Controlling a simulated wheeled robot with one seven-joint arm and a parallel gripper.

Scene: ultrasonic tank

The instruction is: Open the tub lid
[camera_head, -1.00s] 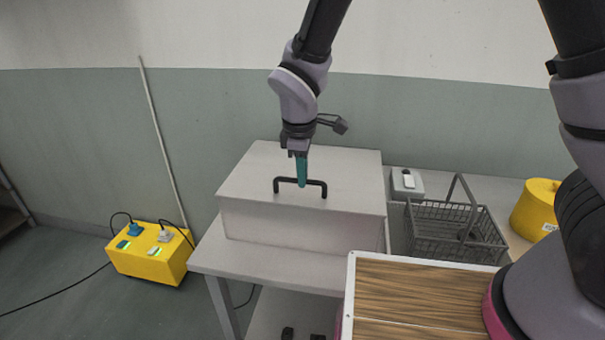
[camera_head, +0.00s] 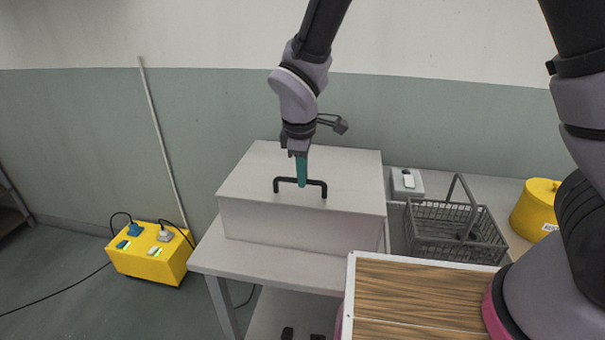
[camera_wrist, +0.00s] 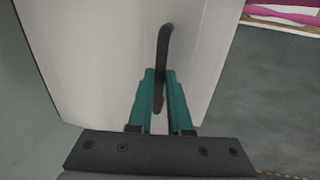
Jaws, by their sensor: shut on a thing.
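The tub is a pale grey box (camera_head: 300,228) on a table, with its flat lid (camera_head: 345,172) down on top. A black bar handle (camera_head: 317,183) stands on the lid near its front edge. My gripper (camera_head: 302,184) reaches down from above, its teal fingers at the middle of the handle. In the wrist view the two fingers of my gripper (camera_wrist: 162,80) lie on either side of the handle (camera_wrist: 165,42), shut on it. The lid also shows in the wrist view (camera_wrist: 100,60). The part of the handle between the fingers is partly hidden.
A grey wire basket (camera_head: 440,228) stands right of the tub, with a small grey box (camera_head: 407,183) behind it. A yellow container (camera_head: 537,210) is farther right. A wood-topped surface (camera_head: 420,295) lies in front. A yellow power box (camera_head: 150,258) sits on the floor at left.

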